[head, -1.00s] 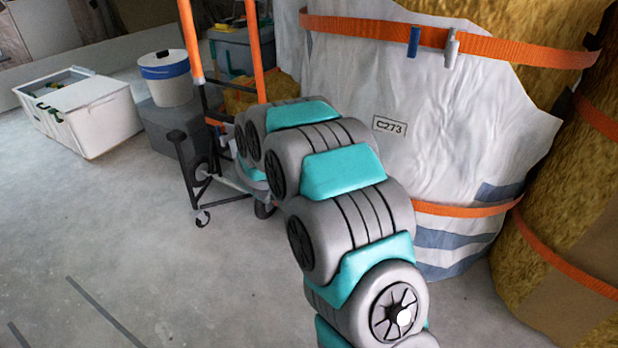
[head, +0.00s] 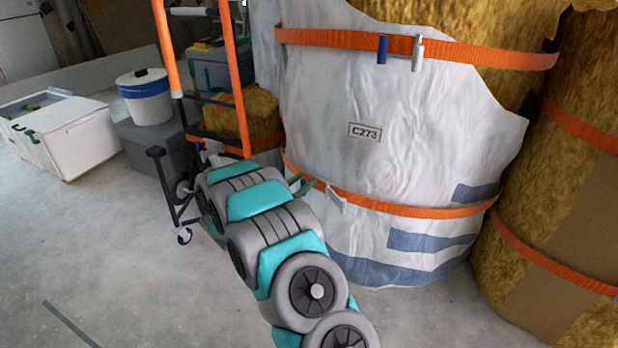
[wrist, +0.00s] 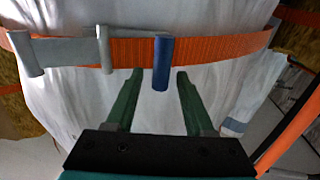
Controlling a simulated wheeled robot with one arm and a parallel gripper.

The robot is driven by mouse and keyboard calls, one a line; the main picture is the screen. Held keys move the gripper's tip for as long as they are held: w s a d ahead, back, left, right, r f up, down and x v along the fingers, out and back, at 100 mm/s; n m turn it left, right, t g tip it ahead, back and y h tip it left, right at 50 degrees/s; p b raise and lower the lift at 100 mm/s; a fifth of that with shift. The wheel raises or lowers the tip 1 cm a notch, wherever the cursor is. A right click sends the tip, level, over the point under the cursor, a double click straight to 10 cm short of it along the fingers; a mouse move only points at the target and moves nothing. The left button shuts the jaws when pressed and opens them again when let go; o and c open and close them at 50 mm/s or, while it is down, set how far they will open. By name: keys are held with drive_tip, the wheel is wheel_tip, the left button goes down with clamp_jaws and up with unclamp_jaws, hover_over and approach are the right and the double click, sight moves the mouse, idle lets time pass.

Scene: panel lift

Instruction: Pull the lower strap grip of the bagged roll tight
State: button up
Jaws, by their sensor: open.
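The bagged roll (head: 330,95) stands upright in a white wrap labelled C273. Its lower orange strap (head: 420,211) runs around the lower part of the bag, with a pale grey fitting (head: 335,199) on it. In the wrist view, an orange strap (wrist: 215,50) carries a grey buckle piece (wrist: 65,50) and a blue grip (wrist: 162,62). My gripper (wrist: 159,76) is open, its green fingertips just short of the strap. In the head view, my arm partly hides this spot; a green finger shows beside the fitting.
The upper strap (head: 480,53) has its own blue grip (head: 382,50) and a white fitting (head: 418,53). Another strapped roll (head: 560,180) stands right. An orange-framed trolley (head: 166,50) is close left of my arm. Open floor lies at the lower left.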

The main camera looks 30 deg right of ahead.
drive_tip(key=shift+x, duration=1.7)
drive_tip(key=shift+c, duration=0.3)
clamp_jaws()
